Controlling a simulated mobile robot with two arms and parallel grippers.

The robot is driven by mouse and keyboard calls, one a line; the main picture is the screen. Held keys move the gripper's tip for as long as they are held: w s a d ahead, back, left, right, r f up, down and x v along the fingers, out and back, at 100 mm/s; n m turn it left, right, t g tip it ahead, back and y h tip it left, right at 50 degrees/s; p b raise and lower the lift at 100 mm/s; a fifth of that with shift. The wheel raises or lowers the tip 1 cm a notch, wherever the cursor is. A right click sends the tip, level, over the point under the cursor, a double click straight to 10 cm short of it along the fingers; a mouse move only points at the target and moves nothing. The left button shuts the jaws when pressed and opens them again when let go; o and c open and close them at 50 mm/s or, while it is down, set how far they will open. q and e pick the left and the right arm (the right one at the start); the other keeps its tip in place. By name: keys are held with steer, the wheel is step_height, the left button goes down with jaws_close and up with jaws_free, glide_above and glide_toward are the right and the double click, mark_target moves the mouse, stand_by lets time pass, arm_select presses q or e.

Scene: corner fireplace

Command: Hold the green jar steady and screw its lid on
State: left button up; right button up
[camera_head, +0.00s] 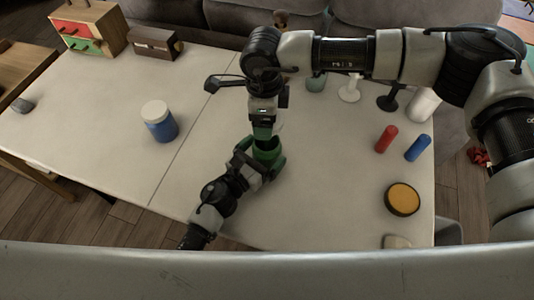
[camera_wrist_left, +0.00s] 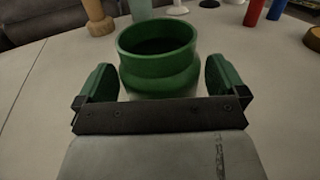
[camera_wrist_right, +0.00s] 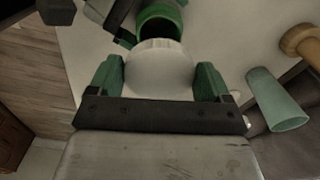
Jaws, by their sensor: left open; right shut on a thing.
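The green jar (camera_head: 267,143) stands upright on the white table, its mouth open and dark inside in the left wrist view (camera_wrist_left: 158,62). My left gripper (camera_head: 264,160) is open around it, with one green finger on each side and visible gaps between fingers and jar in the left wrist view (camera_wrist_left: 160,84). My right gripper (camera_head: 264,122) comes down from above the jar. In the right wrist view, it (camera_wrist_right: 160,80) is shut on a white round lid (camera_wrist_right: 160,70). The lid is apart from the jar mouth. In the head view the lid is mostly hidden.
A blue jar with white lid (camera_head: 160,122) stands left. A red cylinder (camera_head: 386,138), a blue cylinder (camera_head: 418,147) and a yellow-topped disc (camera_head: 402,199) are right. A white stemmed piece (camera_head: 349,88) and a black one (camera_head: 390,98) stand behind.

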mark_target(267, 152)
arm_select(q)
steer(key=shift+w+d, duration=0.25)
steer(key=shift+w, duration=0.05)
steer(key=c, duration=1.2)
steer(key=shift+c, duration=0.2)
arm_select(e)
steer(key=shift+f, duration=2.45)
steer(key=shift+f, duration=0.1)
steer(key=shift+f, duration=0.8)
steer(key=shift+f, duration=0.6)
